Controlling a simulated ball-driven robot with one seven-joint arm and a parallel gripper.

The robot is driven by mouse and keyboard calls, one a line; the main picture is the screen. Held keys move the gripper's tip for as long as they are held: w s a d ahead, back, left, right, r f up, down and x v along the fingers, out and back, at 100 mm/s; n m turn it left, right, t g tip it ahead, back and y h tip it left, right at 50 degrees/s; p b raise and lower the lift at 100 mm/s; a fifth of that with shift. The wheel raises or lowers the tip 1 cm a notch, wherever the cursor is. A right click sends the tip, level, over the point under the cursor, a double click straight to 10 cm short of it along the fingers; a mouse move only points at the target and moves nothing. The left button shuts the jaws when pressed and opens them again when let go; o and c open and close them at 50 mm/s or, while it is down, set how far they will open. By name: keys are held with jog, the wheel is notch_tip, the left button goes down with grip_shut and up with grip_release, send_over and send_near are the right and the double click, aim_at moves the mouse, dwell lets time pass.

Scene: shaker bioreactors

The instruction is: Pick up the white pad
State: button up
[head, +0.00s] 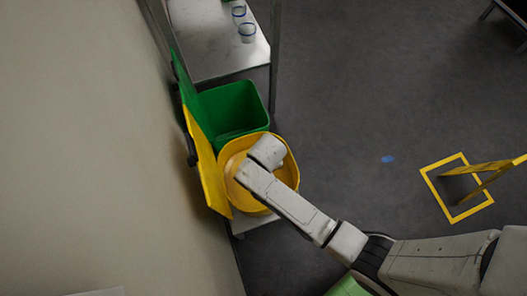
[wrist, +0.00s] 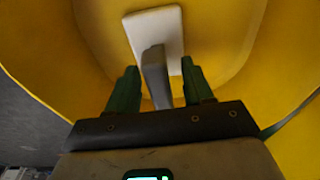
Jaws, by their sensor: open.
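The white pad (wrist: 170,22) shows in the wrist view inside a yellow bin (wrist: 258,45), against its inner surface. A grey handle-like bar (wrist: 155,72) runs from the pad down toward my gripper. My gripper (wrist: 158,80) has two green fingers, open, one on each side of the grey bar. I cannot tell whether the fingers touch it. In the head view my arm reaches into the yellow bin (head: 290,172), and the arm hides the gripper and the pad.
A green bin (head: 235,105) stands just behind the yellow one. Their raised lids, yellow (head: 208,170) and green (head: 186,92), lean along the wall at left. A metal shelf (head: 215,50) holds beakers (head: 247,32).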

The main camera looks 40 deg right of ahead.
jog(key=shift+f, duration=0.25)
jog(key=shift+c, duration=0.4)
grip_shut()
jog(key=shift+r, duration=0.1)
jog(key=shift+r, duration=0.5)
jog(key=r, duration=0.1)
jog(key=r+p, duration=0.1)
jog(key=shift+s+r, duration=0.2)
jog(key=shift+r, duration=0.2)
jog(key=s+r+p, duration=0.3)
jog(key=s+r, duration=0.6)
jog(key=s, duration=0.4)
jog(key=shift+s+a+p, duration=0.25)
jog(key=shift+a+p, duration=0.05)
jog(key=shift+a, duration=0.05)
